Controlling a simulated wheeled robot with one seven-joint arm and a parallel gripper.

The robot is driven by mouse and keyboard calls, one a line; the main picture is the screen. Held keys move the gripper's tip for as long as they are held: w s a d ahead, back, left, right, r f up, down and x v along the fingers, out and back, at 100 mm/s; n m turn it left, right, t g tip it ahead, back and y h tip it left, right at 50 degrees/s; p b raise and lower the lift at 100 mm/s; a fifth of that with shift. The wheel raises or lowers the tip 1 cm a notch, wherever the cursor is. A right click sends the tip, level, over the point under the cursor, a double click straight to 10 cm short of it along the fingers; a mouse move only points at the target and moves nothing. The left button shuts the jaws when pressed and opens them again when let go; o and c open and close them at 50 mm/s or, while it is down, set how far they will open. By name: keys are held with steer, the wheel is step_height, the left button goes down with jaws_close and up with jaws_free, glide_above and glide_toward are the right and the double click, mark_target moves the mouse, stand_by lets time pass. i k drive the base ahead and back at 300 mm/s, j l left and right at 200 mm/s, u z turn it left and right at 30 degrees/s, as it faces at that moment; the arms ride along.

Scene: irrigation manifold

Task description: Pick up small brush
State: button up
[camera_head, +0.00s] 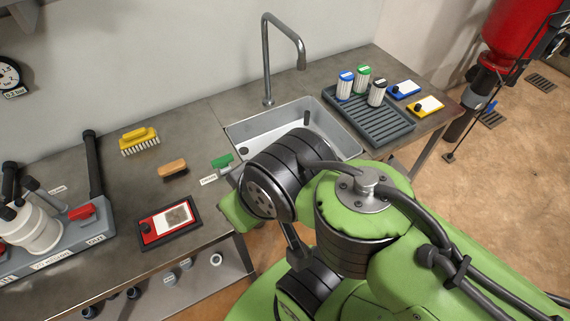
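A small brush (172,168) with a tan wooden-looking back and dark bristles lies on the grey metal counter, left of the sink. A larger brush (140,140) with a yellow back and white bristles lies just behind it, to the left. My green and black arm fills the lower right and covers the sink's front edge. I cannot make out my gripper; the arm hides that area or it is out of frame.
A red-framed panel (165,222) lies in front of the small brush. The sink (258,131) has a tall faucet (267,60). A grey tray (385,127) holds several bottles. A manifold (60,246) stands at left.

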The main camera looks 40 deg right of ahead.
mark_target(173, 166)
steer(key=l+u, duration=0.25)
steer(key=u, duration=0.25)
steer(key=l+u, duration=0.25)
steer(key=u, duration=0.25)
steer(key=l+u, duration=0.3)
steer(key=u, duration=0.15)
steer(key=l+u, duration=0.2)
steer(key=u, duration=0.3)
steer(key=k, duration=0.05)
